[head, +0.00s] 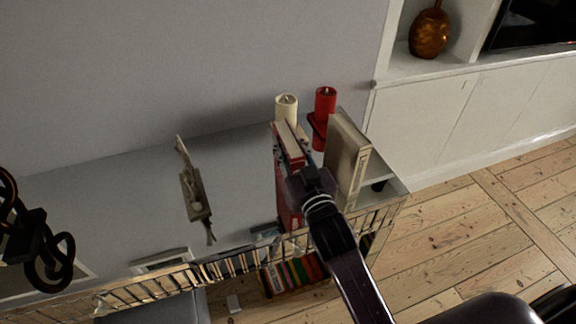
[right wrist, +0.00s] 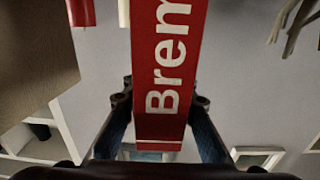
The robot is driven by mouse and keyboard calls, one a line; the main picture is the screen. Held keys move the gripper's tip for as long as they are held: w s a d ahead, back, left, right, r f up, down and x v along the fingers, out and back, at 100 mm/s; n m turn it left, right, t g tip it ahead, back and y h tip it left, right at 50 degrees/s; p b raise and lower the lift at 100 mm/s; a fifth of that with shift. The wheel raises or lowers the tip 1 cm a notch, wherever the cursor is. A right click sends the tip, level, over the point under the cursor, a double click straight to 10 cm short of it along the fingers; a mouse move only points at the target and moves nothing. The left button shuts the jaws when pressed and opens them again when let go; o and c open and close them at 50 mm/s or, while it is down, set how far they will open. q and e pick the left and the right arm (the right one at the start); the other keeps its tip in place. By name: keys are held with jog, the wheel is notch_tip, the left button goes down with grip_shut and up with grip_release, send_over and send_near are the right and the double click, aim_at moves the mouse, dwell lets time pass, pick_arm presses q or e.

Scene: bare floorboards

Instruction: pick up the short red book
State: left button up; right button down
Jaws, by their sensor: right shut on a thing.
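The red book (head: 284,193) stands upright at the right part of the shelf top in the head view. In the right wrist view the red book (right wrist: 168,60) shows large white letters, "Brem", on its spine. My right gripper (head: 293,156) comes from the front right and is shut on the book. Its two fingers lie on either side of the spine in the right wrist view (right wrist: 165,100). I cannot tell whether the book's lower edge touches the shelf. My left gripper is not in view.
A thick beige book (head: 346,165) stands close on the right. A cream candle (head: 286,107) and a red candle (head: 325,101) are behind. A pale figurine (head: 193,192) and a black looped ornament (head: 38,245) are left. Shelf top between the figurine and red book is clear.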

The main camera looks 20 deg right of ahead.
jog(key=shift+r, duration=0.15)
jog(key=shift+r, duration=0.1)
